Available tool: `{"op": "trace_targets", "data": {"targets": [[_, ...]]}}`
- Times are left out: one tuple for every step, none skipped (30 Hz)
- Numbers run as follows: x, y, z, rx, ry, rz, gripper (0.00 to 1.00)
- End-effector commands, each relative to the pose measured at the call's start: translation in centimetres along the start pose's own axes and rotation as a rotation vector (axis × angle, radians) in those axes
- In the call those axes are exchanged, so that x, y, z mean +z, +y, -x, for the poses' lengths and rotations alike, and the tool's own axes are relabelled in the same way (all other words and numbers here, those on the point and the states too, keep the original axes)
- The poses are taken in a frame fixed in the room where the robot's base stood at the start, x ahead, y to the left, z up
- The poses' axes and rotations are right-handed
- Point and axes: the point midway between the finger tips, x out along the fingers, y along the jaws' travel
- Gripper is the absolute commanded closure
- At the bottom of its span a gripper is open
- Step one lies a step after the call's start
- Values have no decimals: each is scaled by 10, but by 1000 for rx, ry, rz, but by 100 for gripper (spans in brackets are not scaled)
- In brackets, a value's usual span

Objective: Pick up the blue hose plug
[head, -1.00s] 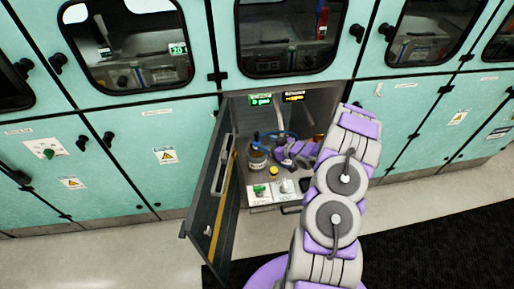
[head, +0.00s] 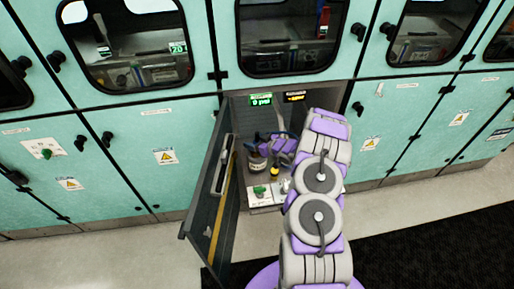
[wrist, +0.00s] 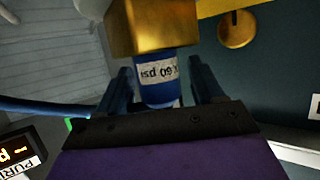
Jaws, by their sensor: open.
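The blue hose plug (wrist: 158,88) shows in the wrist view with a white label reading about 60 psi, upside down. It sits against a brass block (wrist: 152,28). My gripper (wrist: 160,76) is open, with one dark blue finger on each side of the plug and a gap showing beside it. I cannot tell whether either finger touches it. In the head view my purple and grey arm reaches into the open cabinet, and the plug cannot be made out there.
A blue hose (wrist: 45,107) runs in from the left in the wrist view. In the head view, the cabinet door (head: 213,195) stands open on the left. A jar (head: 257,161), a yellow-topped item (head: 274,171) and a green switch (head: 259,190) are inside, close to my arm.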

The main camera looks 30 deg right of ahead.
Motion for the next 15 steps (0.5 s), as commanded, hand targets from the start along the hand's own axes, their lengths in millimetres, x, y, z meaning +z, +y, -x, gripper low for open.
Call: {"op": "trace_targets", "data": {"targets": [[0, 0, 0, 0, 0, 0, 33], [0, 0, 0, 0, 0, 0, 33], [0, 0, 0, 0, 0, 0, 37], [0, 0, 0, 0, 0, 0, 40], [0, 0, 0, 0, 0, 0, 43], [0, 0, 0, 0, 0, 0, 46], [0, 0, 0, 0, 0, 0, 49], [0, 0, 0, 0, 0, 0, 52], [0, 0, 0, 0, 0, 0, 56], [0, 0, 0, 0, 0, 0, 59], [0, 0, 0, 0, 0, 0, 62], [0, 0, 0, 0, 0, 0, 66], [0, 0, 0, 0, 0, 0, 68], [0, 0, 0, 0, 0, 0, 71], [0, 0, 0, 0, 0, 0, 75]]}}
